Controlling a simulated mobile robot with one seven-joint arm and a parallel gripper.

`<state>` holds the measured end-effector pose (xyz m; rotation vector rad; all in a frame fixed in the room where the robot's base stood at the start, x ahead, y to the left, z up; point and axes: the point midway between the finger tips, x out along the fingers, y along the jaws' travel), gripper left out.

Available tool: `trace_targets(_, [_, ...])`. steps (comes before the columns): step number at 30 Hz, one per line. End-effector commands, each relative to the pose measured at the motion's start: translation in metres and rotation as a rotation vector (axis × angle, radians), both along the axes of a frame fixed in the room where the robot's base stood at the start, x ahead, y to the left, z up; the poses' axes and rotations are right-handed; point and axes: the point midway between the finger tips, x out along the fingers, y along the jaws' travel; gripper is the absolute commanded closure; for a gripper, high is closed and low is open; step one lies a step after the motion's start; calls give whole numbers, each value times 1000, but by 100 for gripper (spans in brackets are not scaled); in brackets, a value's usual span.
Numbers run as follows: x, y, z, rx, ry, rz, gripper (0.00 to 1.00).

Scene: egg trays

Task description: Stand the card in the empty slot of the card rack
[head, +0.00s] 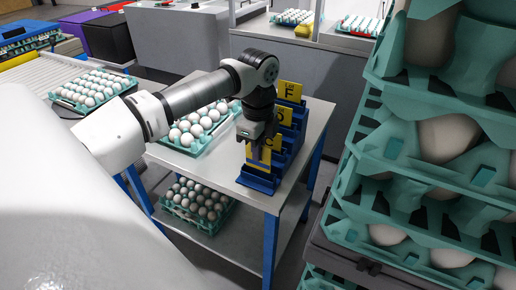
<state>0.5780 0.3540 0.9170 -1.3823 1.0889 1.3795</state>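The blue card rack (258,182) stands on the right part of a metal table, its slots rising in steps toward the back. A yellow card with dark letters (290,91) stands in the rear slot, and another yellow card (284,117) stands in front of it. My gripper (262,152) points down over the front part of the rack. Yellow card surface (250,151) shows at and beside its fingers, low over the front step. The fingers hide much of it, so I cannot tell whether they grip it or how deep it sits.
Egg trays (170,146) lie on the table left of the rack and on its lower shelf (222,227). A tall stack of teal egg trays (398,195) stands close on the right. Bare tabletop (311,127) shows right of the rack.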

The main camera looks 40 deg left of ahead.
Motion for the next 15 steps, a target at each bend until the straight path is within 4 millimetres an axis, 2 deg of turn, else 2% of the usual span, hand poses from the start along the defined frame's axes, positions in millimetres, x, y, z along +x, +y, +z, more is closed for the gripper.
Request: trace_targets(15, [0,0,-20,0,0,0,100])
